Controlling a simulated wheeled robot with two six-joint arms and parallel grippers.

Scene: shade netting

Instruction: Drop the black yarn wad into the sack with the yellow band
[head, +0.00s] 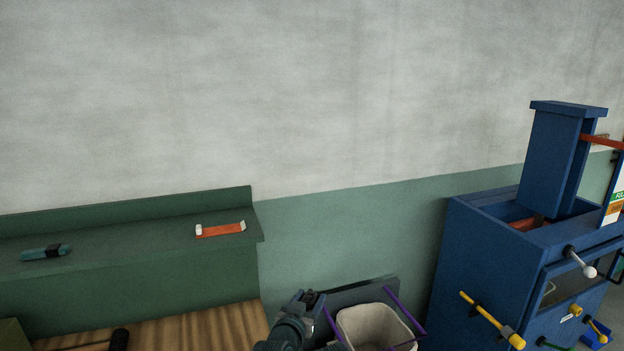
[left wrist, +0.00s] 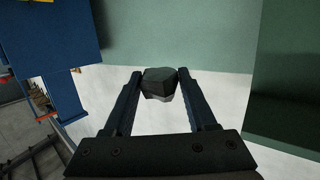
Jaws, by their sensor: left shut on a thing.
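My left gripper (head: 312,296) is in the lower middle of the head view, just left of a pale sack (head: 352,316). In the left wrist view my left gripper (left wrist: 160,78) is shut on the black yarn wad (left wrist: 158,82), a dark faceted lump between its fingertips. I cannot make out the wad clearly in the head view. The pale sack is open at the top, between purple bars (head: 404,308); its lower part is cut off. I see no yellow band on it. My right gripper is not in view.
A blue machine (head: 485,245) with levers and knobs stands at the right. A green shelf (head: 150,250) at the left holds an orange piece (head: 222,231) and a teal item (head: 38,254). Below it is a wooden top (head: 200,328). A dark panel (head: 365,291) stands behind the sack.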

